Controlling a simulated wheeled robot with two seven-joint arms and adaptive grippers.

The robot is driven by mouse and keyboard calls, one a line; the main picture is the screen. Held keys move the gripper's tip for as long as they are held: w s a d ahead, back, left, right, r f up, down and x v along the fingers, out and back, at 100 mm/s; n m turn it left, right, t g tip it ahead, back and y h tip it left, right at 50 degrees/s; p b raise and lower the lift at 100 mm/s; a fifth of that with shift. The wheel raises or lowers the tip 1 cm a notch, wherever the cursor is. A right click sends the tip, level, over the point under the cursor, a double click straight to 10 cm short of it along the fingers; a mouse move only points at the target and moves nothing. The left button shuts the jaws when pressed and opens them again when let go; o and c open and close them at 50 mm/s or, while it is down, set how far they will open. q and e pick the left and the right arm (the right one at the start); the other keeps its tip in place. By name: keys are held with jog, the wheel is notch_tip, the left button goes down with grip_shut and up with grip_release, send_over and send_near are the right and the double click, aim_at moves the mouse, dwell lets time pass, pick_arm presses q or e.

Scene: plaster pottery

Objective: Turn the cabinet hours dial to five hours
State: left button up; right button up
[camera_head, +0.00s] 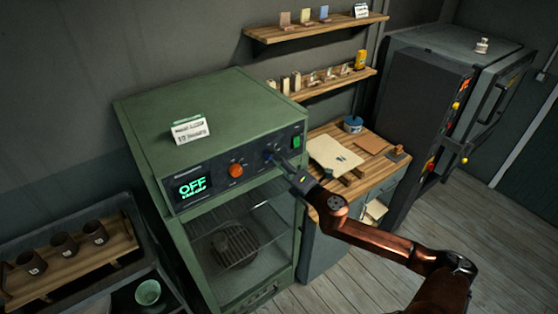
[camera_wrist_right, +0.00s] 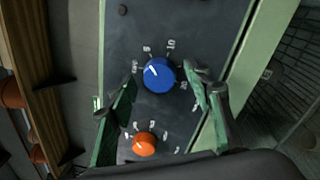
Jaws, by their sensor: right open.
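The green drying cabinet (camera_head: 200,110) has a dark control panel with an orange dial (camera_head: 236,170), a blue dial (camera_head: 268,154) and a display (camera_head: 192,186) reading OFF. My right gripper (camera_head: 282,162) is at the panel by the blue dial and partly hides it. In the right wrist view the blue dial (camera_wrist_right: 158,75) lies between the open fingers (camera_wrist_right: 162,84), with clear gaps on both sides. Its white pointer line aims up and left in that view. The orange dial (camera_wrist_right: 144,145) is below it there. My left gripper is out of view.
A green switch (camera_head: 296,142) sits at the panel's right end. A small white sign (camera_head: 190,131) stands on the cabinet top. A wooden worktop (camera_head: 372,152) and a dark kiln (camera_head: 425,100) are to the right. Cups (camera_head: 64,245) stand on a rack at lower left.

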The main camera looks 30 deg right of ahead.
jog(key=shift+s, duration=0.15)
jog(key=s+d, duration=0.1)
jog(key=s, duration=1)
jog(key=shift+s+d+f, duration=0.3)
jog(key=shift+f, duration=0.1)
